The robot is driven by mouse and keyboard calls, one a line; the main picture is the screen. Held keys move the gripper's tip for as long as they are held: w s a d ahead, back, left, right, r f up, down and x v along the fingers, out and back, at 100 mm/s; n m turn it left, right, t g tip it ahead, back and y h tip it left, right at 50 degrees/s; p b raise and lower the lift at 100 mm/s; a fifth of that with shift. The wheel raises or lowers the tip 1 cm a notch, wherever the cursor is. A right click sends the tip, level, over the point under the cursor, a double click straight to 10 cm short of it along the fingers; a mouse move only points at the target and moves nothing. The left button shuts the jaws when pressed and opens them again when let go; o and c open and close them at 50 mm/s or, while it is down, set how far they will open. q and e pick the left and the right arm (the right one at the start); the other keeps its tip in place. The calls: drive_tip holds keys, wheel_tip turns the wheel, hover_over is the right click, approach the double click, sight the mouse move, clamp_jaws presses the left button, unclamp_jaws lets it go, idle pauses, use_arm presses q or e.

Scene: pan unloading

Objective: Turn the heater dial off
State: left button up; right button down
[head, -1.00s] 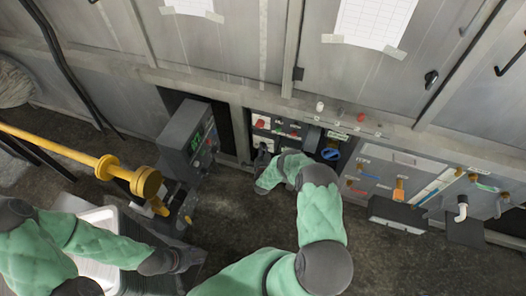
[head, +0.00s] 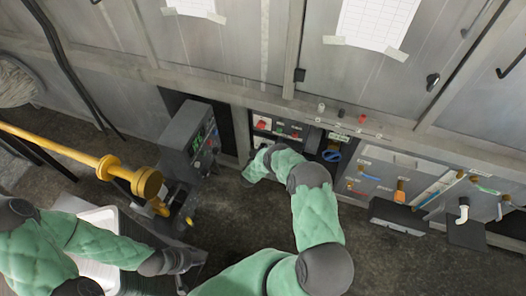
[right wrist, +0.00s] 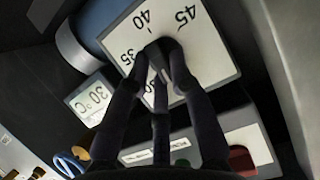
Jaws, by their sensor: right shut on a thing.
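The heater dial (right wrist: 158,50) is a dark knob on a white scale plate (right wrist: 215,60) marked with 35, 40 and 45, seen upside down in the right wrist view. My right gripper (right wrist: 160,62) has its dark fingers closed around the knob, which they partly cover. A small display (right wrist: 90,99) beside the plate reads 30 °C. In the head view my right forearm reaches to the low panel and hides the dial. My left gripper (head: 182,261) is at the lower left, far from the panel, and its finger opening is unclear.
A grey box with a green readout (head: 190,140) stands left of the panel. A yellow pipe (head: 60,145) crosses at left. Drawers and levers (head: 400,190) are to the right.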

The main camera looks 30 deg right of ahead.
drive_tip(key=shift+n+g, duration=0.3)
drive_tip(key=shift+n, duration=0.1)
idle(0.3)
drive_tip(key=c, duration=1.1)
unclamp_jaws()
drive_tip(key=v, duration=1.2)
drive_tip(key=shift+a+f, duration=0.1)
drive_tip(key=shift+a, duration=0.1)
